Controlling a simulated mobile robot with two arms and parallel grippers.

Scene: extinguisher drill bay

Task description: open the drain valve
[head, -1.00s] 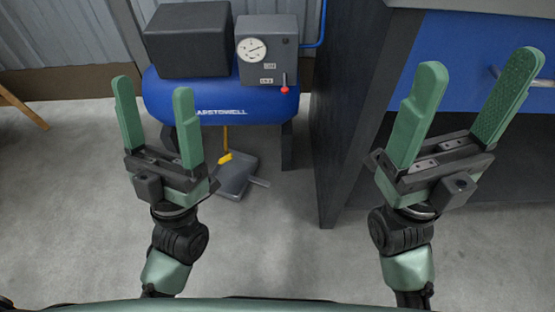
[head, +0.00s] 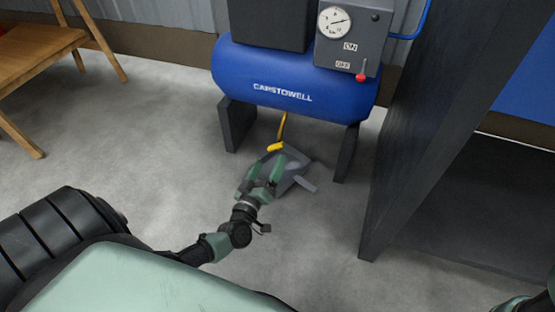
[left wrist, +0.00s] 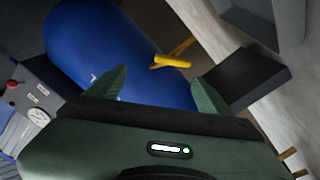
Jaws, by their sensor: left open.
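The drain valve is a yellow lever handle (head: 275,147) on a yellow stem under the blue tank (head: 295,85) of the compressor. The handle also shows in the left wrist view (left wrist: 172,61), lying across the space between and ahead of my fingertips. My left gripper (head: 267,170) is open and empty, just in front of and below the handle in the head view. It also shows in the left wrist view (left wrist: 160,76). I see no clear contact with the handle. Only a bit of my right arm shows at the bottom right corner; its gripper is not visible.
A grey tray (head: 299,169) lies on the floor beneath the valve. Dark tank legs (head: 237,124) stand either side. A gauge box (head: 352,35) with a red-knobbed lever is above. Open floor lies between.

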